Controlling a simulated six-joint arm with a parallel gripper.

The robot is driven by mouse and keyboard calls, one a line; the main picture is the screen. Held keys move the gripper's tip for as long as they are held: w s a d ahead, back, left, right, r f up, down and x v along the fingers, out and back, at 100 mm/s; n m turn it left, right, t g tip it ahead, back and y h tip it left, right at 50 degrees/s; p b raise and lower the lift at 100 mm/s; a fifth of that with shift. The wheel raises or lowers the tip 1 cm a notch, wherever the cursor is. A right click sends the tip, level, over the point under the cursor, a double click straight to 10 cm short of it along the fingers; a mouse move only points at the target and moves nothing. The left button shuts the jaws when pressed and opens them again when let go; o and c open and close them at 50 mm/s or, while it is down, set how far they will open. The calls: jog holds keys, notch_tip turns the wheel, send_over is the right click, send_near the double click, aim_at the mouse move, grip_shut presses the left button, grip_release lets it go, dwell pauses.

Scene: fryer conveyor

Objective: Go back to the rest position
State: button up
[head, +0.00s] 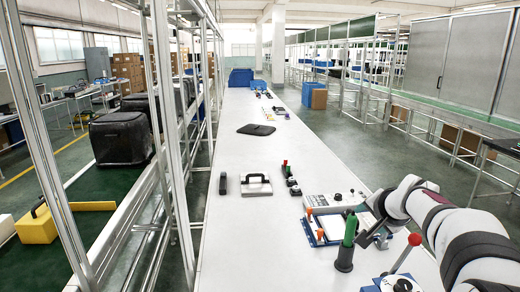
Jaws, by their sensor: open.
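My arm reaches in from the right edge of the head view, over the long white table (232,262). My gripper (368,238) is a small dark shape at the arm's end, low over the table's right side. It is open, and no object shows between its jaws. It is close to the right of an upright green cylinder (350,228) in a dark round holder (344,258). The picture does not show whether they touch. The wrist partly covers the devices behind it.
A white control box (330,200) and an orange-knobbed device (318,238) are near my gripper. A red-knobbed lever (408,250) stands in front. A white block with a black handle (256,184) and a black pad (256,129) lie farther off. The table's left front is clear.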

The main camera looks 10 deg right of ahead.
jog(key=s+a+f+n+g+y, duration=0.2)
jog(key=s+a, duration=0.7)
jog(key=a, duration=0.1)
jog(key=s+a+f+n+g+y, duration=0.1)
jog(key=s+a+f+n+g, duration=0.15)
jog(key=s+a, duration=0.65)
jog(key=s+a+f+n+g, duration=0.1)
jog(key=s+a+f+g, duration=0.1)
jog(key=s, duration=0.7)
jog(key=s+a+f+n+g, duration=0.1)
jog(key=s+a+f+g, duration=0.1)
jog(key=s, duration=0.8)
notch_tip(320, 180, down, 2)
jog(key=shift+s+a+g+y, duration=0.3)
jog(key=shift+a+g+y, duration=0.1)
jog(key=shift+a, duration=0.5)
